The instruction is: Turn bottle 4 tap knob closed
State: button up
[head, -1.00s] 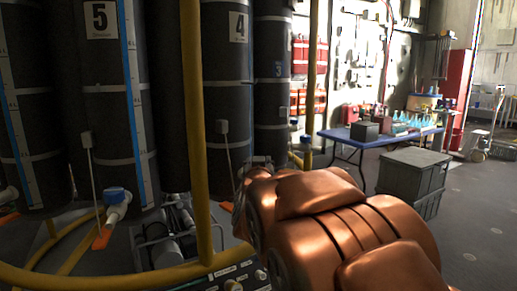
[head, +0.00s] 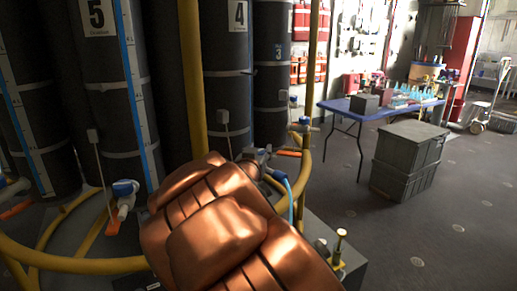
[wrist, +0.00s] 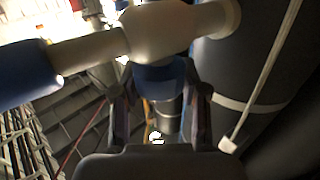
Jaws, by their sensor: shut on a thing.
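Bottle 4 (head: 227,95) is a tall dark cylinder with a "4" label, left of centre in the head view. In the wrist view, its tap has a white body (wrist: 160,30) with a blue knob (wrist: 158,76) below it. My gripper (wrist: 163,88) is shut on this blue knob, one finger on each side. In the head view my copper arm hides most of the tap, and the gripper shows only partly near the foot of bottle 4.
A yellow pipe rail (head: 191,70) rises in front of the bottles and curves low. Bottle 5 (head: 105,90), with its own blue-knobbed tap (head: 124,189), stands left. A blue table (head: 350,105) and grey crates (head: 408,160) stand right on open floor.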

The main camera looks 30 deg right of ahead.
aim_at(259, 150)
jog(key=o, duration=1.2)
jog(key=shift+c, duration=0.2)
notch_tip(259, 150, up, 9)
jog(key=shift+r, duration=0.5)
dwell(0.4)
